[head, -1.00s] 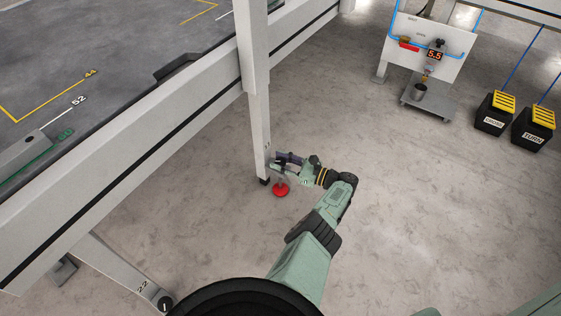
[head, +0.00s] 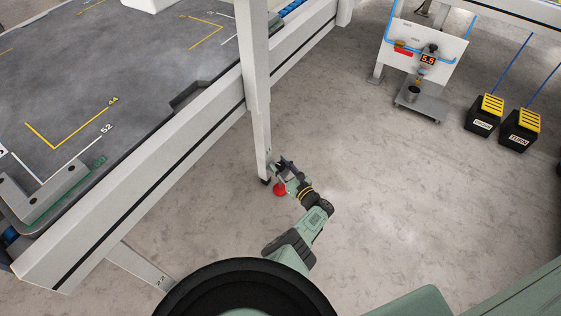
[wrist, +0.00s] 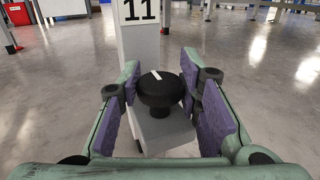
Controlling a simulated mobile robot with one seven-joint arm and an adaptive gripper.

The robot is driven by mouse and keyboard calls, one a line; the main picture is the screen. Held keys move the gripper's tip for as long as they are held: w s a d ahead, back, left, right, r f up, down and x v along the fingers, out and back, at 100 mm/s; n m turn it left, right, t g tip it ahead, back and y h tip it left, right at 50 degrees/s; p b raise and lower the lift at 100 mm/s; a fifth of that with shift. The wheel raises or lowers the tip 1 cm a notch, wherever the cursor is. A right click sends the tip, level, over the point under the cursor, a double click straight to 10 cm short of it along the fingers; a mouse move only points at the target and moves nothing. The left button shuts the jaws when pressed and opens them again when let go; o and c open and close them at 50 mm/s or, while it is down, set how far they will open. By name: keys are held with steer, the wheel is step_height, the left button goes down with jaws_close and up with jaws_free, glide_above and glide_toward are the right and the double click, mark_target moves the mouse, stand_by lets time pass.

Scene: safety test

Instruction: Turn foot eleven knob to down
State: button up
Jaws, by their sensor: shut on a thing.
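The foot eleven knob (wrist: 160,90) is a round black knob with a short white line on top. It stands on a small grey block in front of a white leg (wrist: 140,45) bearing the number 11. My gripper (wrist: 160,76) has its purple-padded fingers on both sides of the knob, shut on it. The white line points up and slightly left in the wrist view. In the head view my gripper (head: 285,171) is low beside the foot of the white leg (head: 258,120). The knob is too small to make out there.
A red disc (head: 279,189) is just below my gripper in the head view. A long white beam (head: 190,135) runs along the grey table. A white panel stand (head: 425,50) and two black-and-yellow boxes (head: 484,113) stand at the right. The floor between is clear.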

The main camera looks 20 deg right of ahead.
steer(key=shift+w+h, duration=0.1)
steer(key=shift+h, duration=0.2)
steer(key=o, duration=1.1)
